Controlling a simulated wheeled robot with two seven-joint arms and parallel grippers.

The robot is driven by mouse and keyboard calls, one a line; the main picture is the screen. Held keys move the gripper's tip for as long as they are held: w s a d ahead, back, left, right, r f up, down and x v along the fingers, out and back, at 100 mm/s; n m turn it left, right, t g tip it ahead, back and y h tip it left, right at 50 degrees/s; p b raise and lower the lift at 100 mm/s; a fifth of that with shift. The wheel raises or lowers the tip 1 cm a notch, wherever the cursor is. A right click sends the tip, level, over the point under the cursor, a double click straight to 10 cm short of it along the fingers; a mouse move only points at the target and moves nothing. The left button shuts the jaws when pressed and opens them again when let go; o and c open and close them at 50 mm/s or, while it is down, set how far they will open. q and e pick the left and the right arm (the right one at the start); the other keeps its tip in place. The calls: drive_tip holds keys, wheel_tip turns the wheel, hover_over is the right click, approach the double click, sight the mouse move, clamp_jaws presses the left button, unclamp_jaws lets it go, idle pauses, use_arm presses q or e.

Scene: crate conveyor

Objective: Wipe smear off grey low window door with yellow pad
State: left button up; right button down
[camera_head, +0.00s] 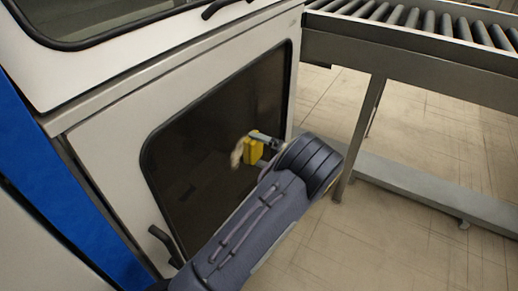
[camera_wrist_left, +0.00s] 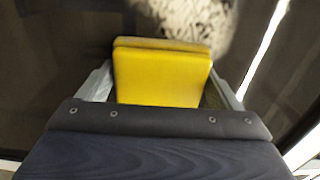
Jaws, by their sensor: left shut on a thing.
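The grey low window door (camera_head: 100,165) has a dark window pane (camera_head: 190,150) with a black rim and a black handle at its lower left. My left gripper (camera_head: 262,150) is shut on the yellow pad (camera_head: 253,153), at the right part of the pane. The pad (camera_wrist_left: 162,75) also fills the space between the fingers in the left wrist view. A pale smear (camera_head: 237,153) shows on the pane just left of the pad. In the left wrist view the smear (camera_wrist_left: 190,18) lies just beyond the pad's far edge. I cannot tell whether the pad touches the pane. My right gripper is not in view.
A roller conveyor (camera_head: 400,45) on grey legs stands at the upper right, close to the door's right side. A blue panel (camera_head: 50,170) is at the left. An upper door with a window (camera_head: 90,15) sits above. The tiled floor (camera_head: 420,150) at the right is open.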

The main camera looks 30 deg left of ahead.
sight(256, 147)
use_arm(q)
drive_tip(key=shift+s+a, duration=0.15)
drive_tip(key=shift+s, duration=1.05)
drive_tip(key=shift+s+a, duration=0.1)
drive_tip(key=shift+s, duration=1.05)
drive_tip(key=shift+s+p, duration=0.35)
drive_tip(key=shift+s, duration=2.25)
drive_tip(key=shift+a+r+p, duration=0.2)
drive_tip(key=shift+r+p, duration=0.8)
drive_tip(key=shift+r, duration=0.35)
drive_tip(key=shift+w+d+f+b, duration=0.15)
drive_tip(key=shift+w+b, duration=0.2)
drive_tip(key=shift+w, duration=0.95)
drive_tip(key=shift+w+d+r+b, duration=0.1)
drive_tip(key=shift+w+b, duration=0.25)
drive_tip(key=shift+w, duration=2.15)
drive_tip(key=shift+w+d+b, duration=0.15)
drive_tip(key=shift+w+b, duration=0.65)
drive_tip(key=shift+w, duration=0.9)
drive_tip(key=shift+d, duration=0.1)
drive_tip(key=shift+s, duration=1.35)
drive_tip(key=shift+s+a+p, duration=0.15)
drive_tip(key=shift+s, duration=1.25)
drive_tip(key=shift+s+a+p, duration=0.1)
drive_tip(key=shift+s+a, duration=0.1)
drive_tip(key=shift+s, duration=1.15)
drive_tip(key=shift+s+a+p, duration=0.15)
drive_tip(key=shift+s, duration=1.25)
